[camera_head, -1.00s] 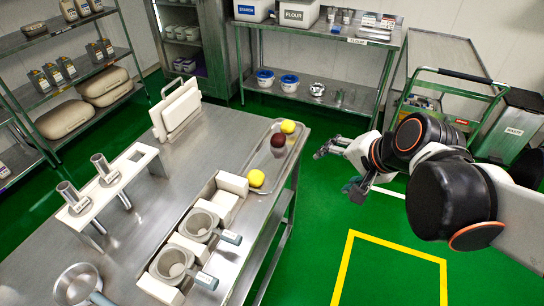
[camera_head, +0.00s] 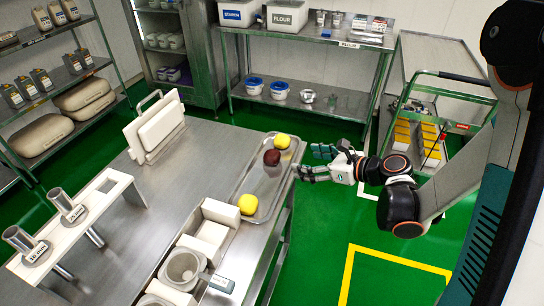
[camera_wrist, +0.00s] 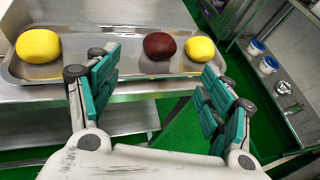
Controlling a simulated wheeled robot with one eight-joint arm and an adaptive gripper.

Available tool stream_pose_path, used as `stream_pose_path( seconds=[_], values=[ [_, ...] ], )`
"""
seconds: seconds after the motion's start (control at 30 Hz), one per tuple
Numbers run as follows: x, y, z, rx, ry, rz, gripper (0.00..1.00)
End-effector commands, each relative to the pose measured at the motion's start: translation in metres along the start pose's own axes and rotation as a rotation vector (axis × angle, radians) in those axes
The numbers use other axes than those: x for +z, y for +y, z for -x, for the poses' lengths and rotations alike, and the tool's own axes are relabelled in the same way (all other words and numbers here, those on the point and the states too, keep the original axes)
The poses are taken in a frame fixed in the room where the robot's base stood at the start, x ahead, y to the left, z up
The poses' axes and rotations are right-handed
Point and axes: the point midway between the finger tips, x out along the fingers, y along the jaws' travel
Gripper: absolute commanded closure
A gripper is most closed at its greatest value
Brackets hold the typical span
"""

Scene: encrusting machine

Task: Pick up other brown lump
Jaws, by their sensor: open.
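A dark red-brown lump (camera_head: 271,157) lies on a metal tray (camera_head: 250,184) near the right edge of the steel table. It also shows in the wrist view (camera_wrist: 159,46), between two yellow lumps. One yellow lump (camera_head: 282,141) lies close behind it, and the other yellow lump (camera_head: 248,204) lies at the front end of the tray. My gripper (camera_head: 318,161) is open and empty, just right of the tray and apart from the lumps. In the wrist view its green-padded fingers (camera_wrist: 158,84) are spread, with the brown lump beyond them.
White blocks (camera_head: 215,228) and a metal cup (camera_head: 184,268) stand in the table's front recess. A white stand (camera_head: 70,225) with metal tubes is at left, and white boards (camera_head: 156,128) stand at the back. The steel table (camera_head: 170,195) is bare between them.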

Motion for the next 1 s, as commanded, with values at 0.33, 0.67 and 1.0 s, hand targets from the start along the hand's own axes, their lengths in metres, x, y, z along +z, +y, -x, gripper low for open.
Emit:
stream_pose_path(
  seconds=[0.33,0.67,1.0],
  values=[
    [-0.004,0.001,-0.052,0.007,-0.010,-0.024,0.26],
    [-0.002,0.000,-0.088,0.003,-0.009,-0.024,0.26],
    [-0.008,-0.003,-0.122,0.005,-0.010,-0.023,0.26]
  ],
)
